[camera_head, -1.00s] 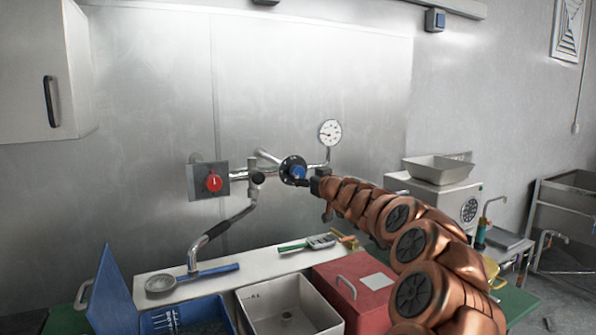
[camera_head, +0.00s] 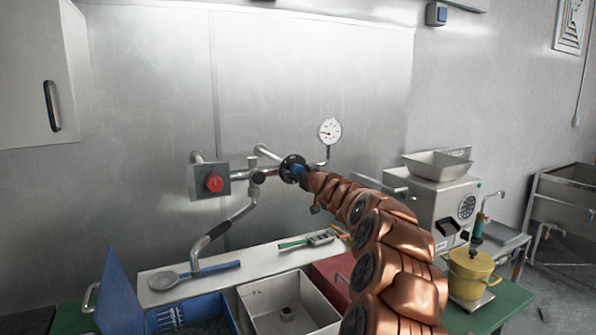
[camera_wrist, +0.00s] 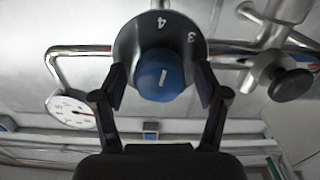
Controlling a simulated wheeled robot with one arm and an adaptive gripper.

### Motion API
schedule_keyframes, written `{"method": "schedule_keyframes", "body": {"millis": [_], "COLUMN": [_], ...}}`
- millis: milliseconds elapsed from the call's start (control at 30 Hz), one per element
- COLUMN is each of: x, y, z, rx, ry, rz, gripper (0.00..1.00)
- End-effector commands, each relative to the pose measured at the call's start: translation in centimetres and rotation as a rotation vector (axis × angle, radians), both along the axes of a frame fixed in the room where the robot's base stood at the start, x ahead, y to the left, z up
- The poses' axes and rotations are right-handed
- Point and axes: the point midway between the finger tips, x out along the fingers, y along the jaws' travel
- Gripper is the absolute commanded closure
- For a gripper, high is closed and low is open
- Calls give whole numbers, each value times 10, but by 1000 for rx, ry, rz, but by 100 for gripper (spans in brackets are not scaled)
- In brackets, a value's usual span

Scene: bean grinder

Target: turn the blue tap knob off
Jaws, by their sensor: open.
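The blue tap knob (camera_wrist: 161,76) sits on a round black dial (camera_wrist: 128,44) with white numbers, "4" and "3" being readable in the wrist view. A short white mark shows on the knob's face. My gripper (camera_wrist: 161,92) is open, with one finger on each side of the knob; I cannot tell whether either finger touches it. In the head view my gripper (camera_head: 303,173) is at the black dial (camera_head: 291,167), and it mostly hides the knob, leaving a bit of blue (camera_head: 298,170).
A red knob (camera_head: 214,183) on a grey box is left of the dial, with a pipe and black valve handle (camera_wrist: 291,85) between. A pressure gauge (camera_head: 330,131) stands just right. Below are a sink (camera_head: 262,300), a blue bin (camera_head: 215,302) and a spoon (camera_head: 190,275).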

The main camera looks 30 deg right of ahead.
Motion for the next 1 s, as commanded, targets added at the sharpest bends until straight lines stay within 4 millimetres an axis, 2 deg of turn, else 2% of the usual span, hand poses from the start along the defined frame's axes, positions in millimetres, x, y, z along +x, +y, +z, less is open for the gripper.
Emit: {"method": "schedule_keyframes", "body": {"millis": [133, 700, 1000], "x": [0, 0, 0], "y": [0, 0, 0], "z": [0, 0, -1], "rx": [0, 0, 32], "ry": [0, 0, -4], "rz": [0, 0, 0], "gripper": [27, 86, 87]}}
